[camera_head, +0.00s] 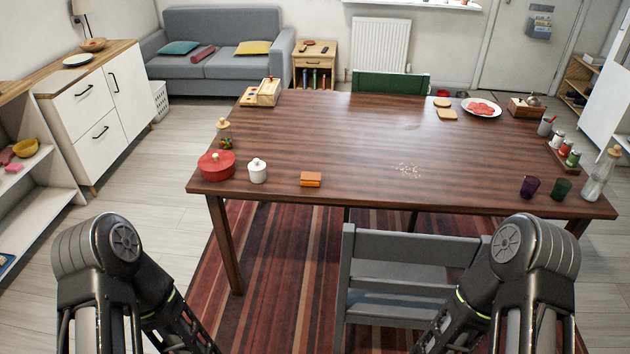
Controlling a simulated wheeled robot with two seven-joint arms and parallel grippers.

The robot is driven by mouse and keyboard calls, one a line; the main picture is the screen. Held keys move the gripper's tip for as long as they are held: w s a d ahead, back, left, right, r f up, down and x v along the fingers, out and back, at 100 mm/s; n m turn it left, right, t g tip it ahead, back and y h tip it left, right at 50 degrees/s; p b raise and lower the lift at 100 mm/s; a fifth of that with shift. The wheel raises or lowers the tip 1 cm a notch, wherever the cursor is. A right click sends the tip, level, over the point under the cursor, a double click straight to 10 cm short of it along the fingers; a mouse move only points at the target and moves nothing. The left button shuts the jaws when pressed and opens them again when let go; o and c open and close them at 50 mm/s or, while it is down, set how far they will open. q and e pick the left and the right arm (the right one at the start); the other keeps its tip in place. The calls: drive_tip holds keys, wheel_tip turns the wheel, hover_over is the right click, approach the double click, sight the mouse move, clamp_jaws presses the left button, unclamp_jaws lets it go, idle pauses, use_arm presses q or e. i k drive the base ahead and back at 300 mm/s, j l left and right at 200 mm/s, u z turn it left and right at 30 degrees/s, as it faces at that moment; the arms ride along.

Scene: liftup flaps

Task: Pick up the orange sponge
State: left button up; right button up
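The orange sponge (310,179) is a small block with a darker underside. It lies on the wooden table (350,130) close to the near edge, left of centre. Nothing touches it, and the white lidded pot stands to its left. My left arm comes in at the lower left and my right arm at the lower right, both below and in front of the table. Neither gripper's fingertips show in the view, so both grippers are out of sight.
A red pot (216,165), a white lidded pot (258,171) and a jar (224,133) stand left of the sponge. Dark cups (529,187) stand farther right. A grey chair (415,250) stands at the near edge. The table's middle is clear.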

sight(307, 178)
drive_tip(key=i+j+z, duration=0.1)
drive_tip(key=z, duration=0.4)
drive_tip(key=i+j+z, duration=0.1)
drive_tip(key=j+z, duration=0.15)
drive_tip(key=z, duration=0.25)
drive_tip(key=j+z, duration=0.2)
drive_tip(key=z, duration=0.25)
drive_tip(key=j+z, duration=0.45)
drive_tip(key=j, duration=1.3)
